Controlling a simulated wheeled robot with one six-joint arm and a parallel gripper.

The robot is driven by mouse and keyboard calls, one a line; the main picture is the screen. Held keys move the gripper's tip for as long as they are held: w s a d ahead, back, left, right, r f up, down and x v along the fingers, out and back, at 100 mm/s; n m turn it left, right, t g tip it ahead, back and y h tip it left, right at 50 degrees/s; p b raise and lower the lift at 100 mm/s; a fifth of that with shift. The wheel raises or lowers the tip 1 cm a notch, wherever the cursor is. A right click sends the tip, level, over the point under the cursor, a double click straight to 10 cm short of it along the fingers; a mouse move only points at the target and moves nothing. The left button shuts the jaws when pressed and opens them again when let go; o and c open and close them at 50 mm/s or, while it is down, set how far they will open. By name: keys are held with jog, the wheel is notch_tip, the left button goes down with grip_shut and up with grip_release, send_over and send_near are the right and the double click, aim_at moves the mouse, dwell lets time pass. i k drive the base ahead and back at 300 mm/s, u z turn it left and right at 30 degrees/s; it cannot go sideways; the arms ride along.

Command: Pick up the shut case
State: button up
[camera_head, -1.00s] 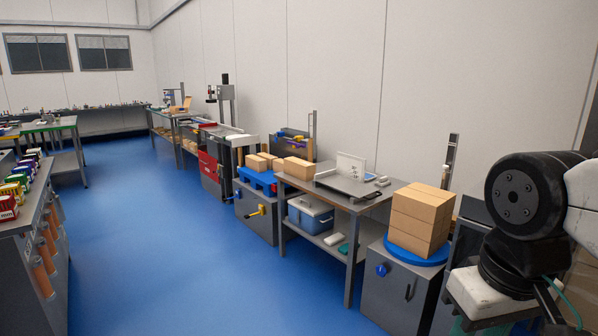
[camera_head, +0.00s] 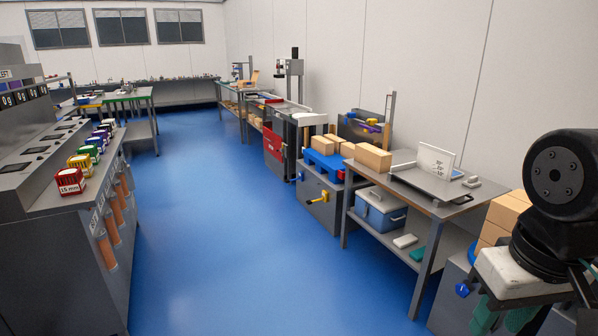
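A blue box with a pale lid (camera_head: 380,208) stands on the lower shelf of the grey workbench right of centre. Its lid looks closed and a dark handle shows at its side. It is the only closed, case-like box I can make out nearby, though I cannot tell for certain that it is the case. Far back, a small orange-brown box with a raised lid (camera_head: 252,79) sits on a bench. Part of my arm shows at the right edge, but my gripper's fingertips are not in view.
The workbench (camera_head: 437,209) has a tray and a white sign on top. A white item (camera_head: 405,240) and a teal item lie by the blue box. Cartons (camera_head: 507,212) stand to the right. A counter with coloured racks (camera_head: 70,181) lines the left. Blue floor between is clear.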

aim_at(375, 158)
jog(key=u, duration=0.05)
jog(key=i, duration=2.1)
jog(key=z, duration=0.6)
jog(key=i, duration=1.3)
jog(key=z, duration=0.45)
